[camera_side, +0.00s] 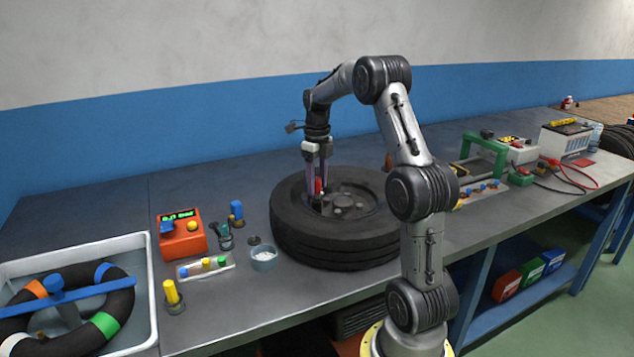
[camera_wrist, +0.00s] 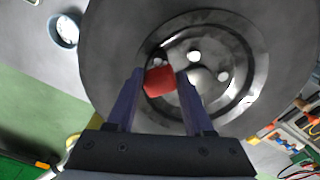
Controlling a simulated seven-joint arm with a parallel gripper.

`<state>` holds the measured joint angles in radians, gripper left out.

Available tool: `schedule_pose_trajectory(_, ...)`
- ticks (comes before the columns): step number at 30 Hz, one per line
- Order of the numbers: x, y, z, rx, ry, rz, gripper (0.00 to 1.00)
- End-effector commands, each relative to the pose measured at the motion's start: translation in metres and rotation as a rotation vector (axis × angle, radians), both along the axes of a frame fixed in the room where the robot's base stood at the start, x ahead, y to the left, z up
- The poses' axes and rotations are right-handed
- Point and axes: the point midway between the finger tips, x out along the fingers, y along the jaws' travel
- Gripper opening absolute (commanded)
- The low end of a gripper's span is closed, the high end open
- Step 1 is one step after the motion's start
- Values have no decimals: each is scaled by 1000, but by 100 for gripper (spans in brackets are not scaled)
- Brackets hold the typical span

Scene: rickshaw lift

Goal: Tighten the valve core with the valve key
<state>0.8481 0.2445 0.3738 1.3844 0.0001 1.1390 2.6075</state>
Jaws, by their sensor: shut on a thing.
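The wheel (camera_side: 295,235), a black tyre on a grey metal rim, lies flat on the bench in the side view; it also fills much of the wrist view (camera_wrist: 105,50). My gripper (camera_side: 318,190) points down over the left part of the rim. In the wrist view my gripper (camera_wrist: 160,85) is shut on a red piece (camera_wrist: 160,81), which looks like the head of the valve key; it also shows in the side view (camera_side: 319,186). The valve core and the lower end of the key are hidden behind the red piece and the fingers.
Left of the wheel stand a small cup (camera_side: 264,259), a rack with coloured caps (camera_side: 206,267), an orange gauge box (camera_side: 182,238) and a yellow-topped tool (camera_side: 172,293). A white water tray (camera_side: 145,300) holds an inner tube. A green frame (camera_side: 487,150) stands right.

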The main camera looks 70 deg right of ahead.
Motion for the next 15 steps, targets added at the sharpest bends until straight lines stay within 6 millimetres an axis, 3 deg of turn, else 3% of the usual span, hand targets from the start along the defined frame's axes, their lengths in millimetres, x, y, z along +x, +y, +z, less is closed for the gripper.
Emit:
schedule_pose_trajectory(9, 0, 0, 0, 0, 0, -356, 10)
schedule_pose_trajectory(15, 0, 0, 0, 0, 0, -397, 10)
